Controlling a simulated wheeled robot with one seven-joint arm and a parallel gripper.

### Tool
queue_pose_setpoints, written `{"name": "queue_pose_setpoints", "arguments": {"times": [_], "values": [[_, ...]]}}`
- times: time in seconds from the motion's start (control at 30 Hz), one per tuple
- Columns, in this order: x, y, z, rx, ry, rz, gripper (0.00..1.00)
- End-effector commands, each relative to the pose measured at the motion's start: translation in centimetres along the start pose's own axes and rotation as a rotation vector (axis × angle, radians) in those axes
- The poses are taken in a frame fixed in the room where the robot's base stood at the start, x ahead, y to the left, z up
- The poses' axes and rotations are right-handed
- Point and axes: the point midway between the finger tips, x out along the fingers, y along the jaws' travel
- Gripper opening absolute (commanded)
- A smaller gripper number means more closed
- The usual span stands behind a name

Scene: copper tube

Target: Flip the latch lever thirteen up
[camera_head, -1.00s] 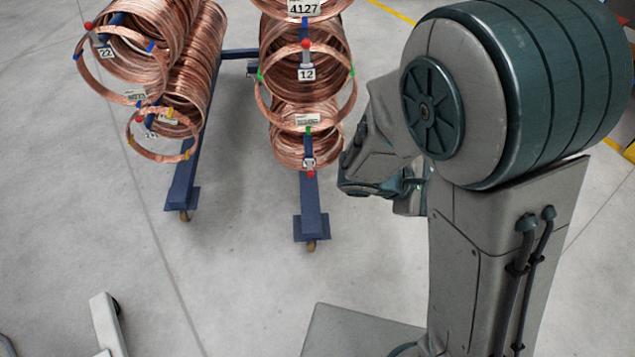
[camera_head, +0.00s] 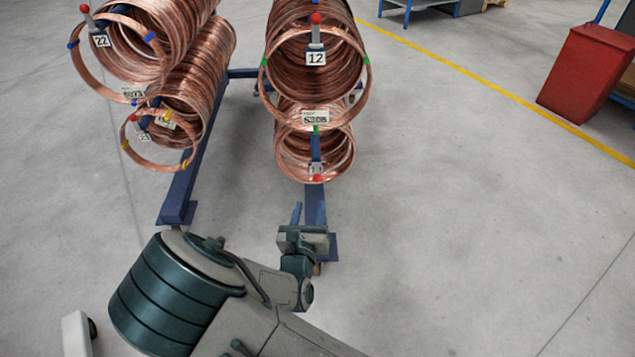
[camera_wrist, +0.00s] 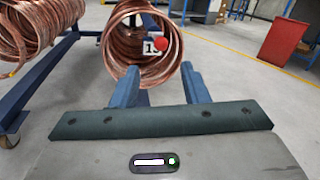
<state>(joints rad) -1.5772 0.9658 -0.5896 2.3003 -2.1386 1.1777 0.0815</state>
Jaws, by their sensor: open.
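Latch lever thirteen, with a red knob (camera_head: 317,178), hangs down at the front of the lower right copper coil (camera_head: 296,158). Its number plate (camera_head: 315,168) is too small to read fully in the head view. In the wrist view the red knob (camera_wrist: 160,43) partly covers a plate (camera_wrist: 149,48) reading about 13, in front of the coil (camera_wrist: 113,45). My gripper (camera_head: 309,208) is in front of and below the lever, apart from it. In the wrist view its two blue fingers (camera_wrist: 159,74) are spread, with nothing between them, pointing toward the coil.
Lever 12 (camera_head: 316,35) points up on the coil above. Lever 22 (camera_head: 93,25) and another coil (camera_head: 190,100) are on the left. The blue rack foot (camera_head: 177,208) stands on the floor. A red bin (camera_head: 585,75) is far right; floor between is clear.

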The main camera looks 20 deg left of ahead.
Motion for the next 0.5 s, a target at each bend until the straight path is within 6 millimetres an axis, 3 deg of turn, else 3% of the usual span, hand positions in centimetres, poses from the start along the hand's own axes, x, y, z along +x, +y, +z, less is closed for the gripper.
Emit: {"name": "queue_pose_setpoints", "arguments": {"times": [0.3,0.5], "values": [[6.9,0.0,-0.4,0.002,-0.002,-0.004,0.41],[10.0,0.0,-0.2,0.003,-0.001,-0.003,0.41]]}}
